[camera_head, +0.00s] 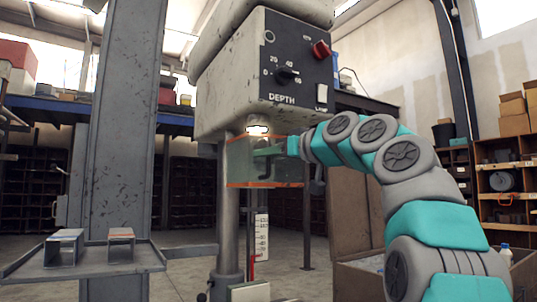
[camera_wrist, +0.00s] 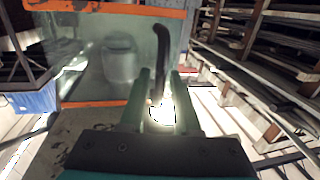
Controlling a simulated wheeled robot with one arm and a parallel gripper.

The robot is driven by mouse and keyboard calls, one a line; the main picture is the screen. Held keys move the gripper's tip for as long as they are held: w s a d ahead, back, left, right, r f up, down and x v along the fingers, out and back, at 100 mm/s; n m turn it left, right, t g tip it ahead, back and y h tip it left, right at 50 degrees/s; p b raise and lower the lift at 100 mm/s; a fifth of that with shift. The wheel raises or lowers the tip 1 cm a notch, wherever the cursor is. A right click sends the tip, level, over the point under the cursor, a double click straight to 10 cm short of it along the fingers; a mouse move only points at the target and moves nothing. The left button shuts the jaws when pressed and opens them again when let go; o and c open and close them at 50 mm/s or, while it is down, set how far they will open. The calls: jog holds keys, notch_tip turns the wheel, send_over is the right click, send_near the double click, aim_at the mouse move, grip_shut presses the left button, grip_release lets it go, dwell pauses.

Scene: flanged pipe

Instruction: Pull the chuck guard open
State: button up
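The chuck guard (camera_head: 238,172) is a clear box with orange edges below the drill head. It fills the upper left of the wrist view (camera_wrist: 85,60), with a blurred grey chuck (camera_wrist: 120,62) behind its panel. A dark bent handle (camera_wrist: 162,48) is at the guard's right side in the wrist view and reaches down toward the gap between my fingers. My gripper (camera_wrist: 163,100) is open, its two green fingers on either side of the handle's lower end. I cannot tell if either touches it. In the head view my gripper (camera_head: 270,150) overlaps the guard.
The drill head (camera_head: 225,95) with its depth dial is just above my gripper. A grey column (camera_head: 125,120) and a tray with two metal blocks (camera_head: 95,262) are at left. A cardboard box (camera_head: 350,215) stands below my arm. Shelves line the back and right.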

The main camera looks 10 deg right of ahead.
grip_shut()
dwell(1.1)
